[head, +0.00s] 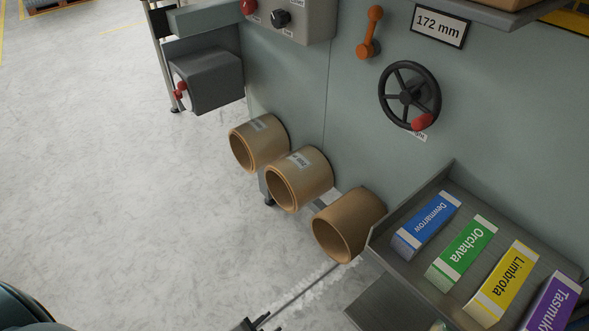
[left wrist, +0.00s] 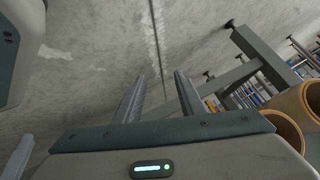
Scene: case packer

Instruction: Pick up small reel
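Three tan, hollow reel-like cylinders are in a row on the side of the grey-green machine in the head view: a left one (head: 262,141), a middle one (head: 303,175) and a right one (head: 356,218). The left and middle ones carry pale labels. I cannot tell which is the small reel. Two tan cylinders also show at the right edge of the left wrist view (left wrist: 291,140). My left gripper (head: 255,323) is at the bottom of the head view, below the row and apart from it. In the left wrist view its fingers (left wrist: 158,85) are apart with nothing between them. My right gripper is not seen.
A grey tray (head: 449,172) holds blue, green, yellow and purple cartons at right. A black handwheel (head: 408,97), an orange lever (head: 370,32) and a "172 mm" sign (head: 440,25) are on the machine. A grey frame leg (left wrist: 262,51) stands on the floor. Floor at left is clear.

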